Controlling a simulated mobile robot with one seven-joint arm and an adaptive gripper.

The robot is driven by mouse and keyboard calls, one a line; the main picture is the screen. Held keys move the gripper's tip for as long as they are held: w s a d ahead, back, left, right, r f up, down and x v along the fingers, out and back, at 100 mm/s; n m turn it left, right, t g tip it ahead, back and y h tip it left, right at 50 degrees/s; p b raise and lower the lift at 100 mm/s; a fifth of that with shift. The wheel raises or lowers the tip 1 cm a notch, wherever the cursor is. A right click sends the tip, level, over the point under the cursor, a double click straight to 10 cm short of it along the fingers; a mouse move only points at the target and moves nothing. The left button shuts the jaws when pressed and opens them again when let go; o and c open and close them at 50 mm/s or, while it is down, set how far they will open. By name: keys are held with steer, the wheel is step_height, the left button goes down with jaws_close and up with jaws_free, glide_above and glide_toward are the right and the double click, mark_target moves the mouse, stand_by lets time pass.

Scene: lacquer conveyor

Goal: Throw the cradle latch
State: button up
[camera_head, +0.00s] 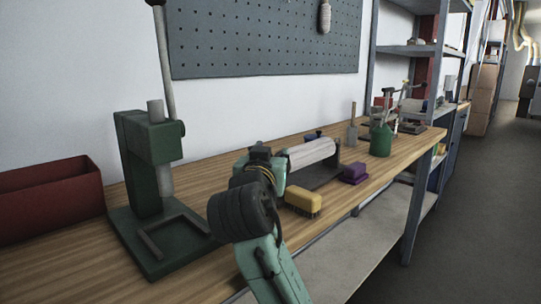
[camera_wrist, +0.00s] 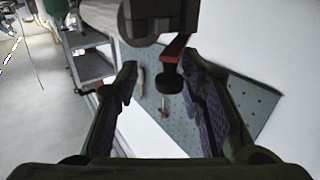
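My gripper (camera_wrist: 160,85) is open, its two dark, purple-padded fingers spread wide. In the wrist view a red lever (camera_wrist: 176,47) with a dark rounded knob (camera_wrist: 168,78), which looks like the cradle latch, shows between the fingers, nearer the right one. I see no clear contact. The lever is beside a thick cylinder (camera_wrist: 140,18) at the top edge. In the head view a pale cylinder (camera_head: 312,152) lies in a dark cradle (camera_head: 318,177) on the bench. My arm hides the cradle's near end, the latch and most of my gripper there.
A green press (camera_head: 145,165) and a red bin (camera_head: 50,200) stand at left on the wooden bench (camera_head: 90,275). A yellow brush (camera_head: 303,199) and a purple block (camera_head: 354,173) lie by the cradle's front. A pegboard (camera_head: 265,40) hangs behind.

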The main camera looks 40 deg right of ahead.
steer(key=v, duration=1.2)
steer(key=shift+r, duration=0.1)
